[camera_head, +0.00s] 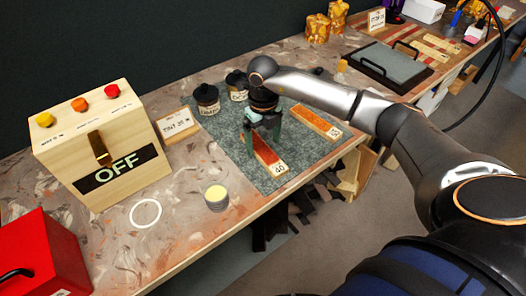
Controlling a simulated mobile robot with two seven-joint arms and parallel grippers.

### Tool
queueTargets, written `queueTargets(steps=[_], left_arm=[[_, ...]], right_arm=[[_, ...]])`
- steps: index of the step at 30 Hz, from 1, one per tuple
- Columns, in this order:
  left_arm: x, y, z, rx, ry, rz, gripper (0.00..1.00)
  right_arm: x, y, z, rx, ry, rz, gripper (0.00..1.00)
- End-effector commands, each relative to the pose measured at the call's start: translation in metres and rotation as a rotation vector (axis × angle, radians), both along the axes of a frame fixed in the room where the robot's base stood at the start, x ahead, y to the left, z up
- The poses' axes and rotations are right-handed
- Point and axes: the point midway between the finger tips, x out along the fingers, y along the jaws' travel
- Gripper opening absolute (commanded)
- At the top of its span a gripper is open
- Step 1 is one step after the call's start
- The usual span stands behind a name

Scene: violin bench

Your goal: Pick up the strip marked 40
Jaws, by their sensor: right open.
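The strip marked 40 (268,156) is dark red with a pale end label. It lies flat on the grey-green mat (240,166). My right gripper (264,138) points down at the strip's far end, its fingers open on either side of it. I cannot tell whether the fingers touch the strip. The gripper hides the strip's far end. A second, orange strip (314,121) with a pale end label lies on the mat to the right, apart from the gripper. My left gripper is not in view.
Two dark-lidded jars (206,99) stand at the mat's back left, beside a small sign (178,127). A wooden box marked OFF (100,140), a yellow-topped tin (216,197), a white ring (145,213) and a red box (42,255) occupy the left. A black-handled tray (391,66) stands farther right.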

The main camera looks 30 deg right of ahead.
Motion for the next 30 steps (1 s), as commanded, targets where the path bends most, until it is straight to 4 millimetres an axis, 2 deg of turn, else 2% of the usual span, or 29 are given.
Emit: queueTargets(steps=[3,6,13,30], left_arm=[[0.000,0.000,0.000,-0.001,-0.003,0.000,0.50],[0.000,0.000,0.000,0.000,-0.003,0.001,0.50],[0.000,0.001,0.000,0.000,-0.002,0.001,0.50],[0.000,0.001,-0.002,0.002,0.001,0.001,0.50]], right_arm=[[-0.001,0.001,-0.017,0.001,0.002,-0.003,0.91],[-0.001,0.001,-0.024,0.000,0.001,-0.001,0.91],[-0.001,0.001,-0.026,0.001,-0.001,-0.001,0.91],[0.000,0.001,-0.025,0.001,-0.001,-0.001,0.28]])
